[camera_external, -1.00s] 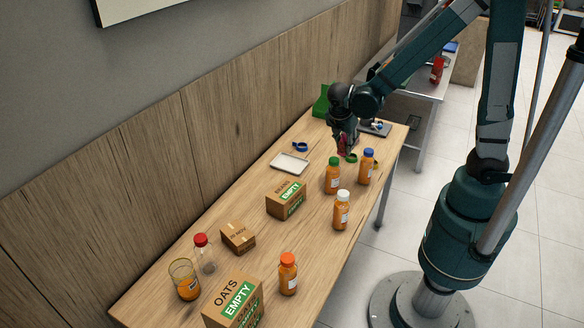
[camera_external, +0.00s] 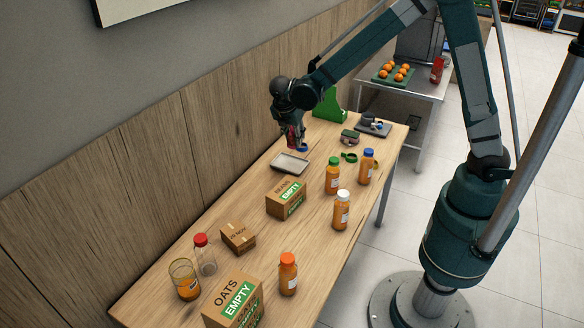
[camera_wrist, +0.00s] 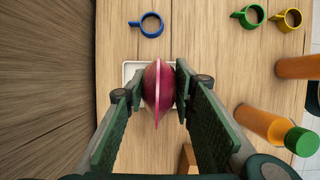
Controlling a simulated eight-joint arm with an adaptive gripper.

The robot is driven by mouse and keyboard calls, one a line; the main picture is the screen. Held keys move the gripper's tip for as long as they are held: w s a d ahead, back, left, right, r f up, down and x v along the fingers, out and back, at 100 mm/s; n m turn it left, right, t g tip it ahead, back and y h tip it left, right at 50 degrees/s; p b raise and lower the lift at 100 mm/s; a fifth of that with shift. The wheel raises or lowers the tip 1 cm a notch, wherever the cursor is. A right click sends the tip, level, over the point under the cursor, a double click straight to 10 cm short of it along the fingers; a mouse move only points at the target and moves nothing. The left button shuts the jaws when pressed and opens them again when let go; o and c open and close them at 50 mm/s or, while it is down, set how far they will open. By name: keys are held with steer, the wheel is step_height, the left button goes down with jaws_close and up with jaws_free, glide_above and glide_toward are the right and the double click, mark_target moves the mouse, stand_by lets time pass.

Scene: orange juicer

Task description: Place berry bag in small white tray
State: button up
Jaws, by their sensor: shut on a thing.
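My gripper (camera_wrist: 158,95) is shut on the berry bag (camera_wrist: 158,84), a pink-red pouch pinched between its two fingers in the wrist view. In the external view my gripper (camera_external: 294,128) holds the bag (camera_external: 293,138) above the back part of the table, near the wall. The small white tray (camera_external: 291,163) lies flat on the table, just below and in front of the bag in the external view. In the wrist view the tray (camera_wrist: 129,71) shows behind the bag, mostly covered by the bag and fingers. The bag appears above the tray, apart from it.
A blue ring-handled cup (camera_wrist: 151,25) lies close to the tray. A brown box marked EMPTY (camera_external: 287,198) stands in front of the tray. Orange bottles (camera_external: 332,176) with green, blue and white caps stand to the right. A green stand (camera_external: 329,106) is behind.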

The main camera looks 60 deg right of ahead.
steer(key=shift+w+a, duration=0.3)
steer(key=shift+w, duration=0.5)
steer(key=b, duration=0.1)
glide_toward(292, 162)
steer(key=shift+w+d+f, duration=0.1)
steer(key=shift+d+f, duration=0.35)
steer(key=shift+d, duration=0.35)
steer(key=shift+f+b, duration=0.55)
steer(key=shift+f, duration=1.3)
steer(key=shift+f, duration=0.1)
steer(key=o, duration=0.5)
steer(key=shift+f, duration=0.1)
steer(key=shift+c, duration=0.2)
steer(key=o, duration=0.4)
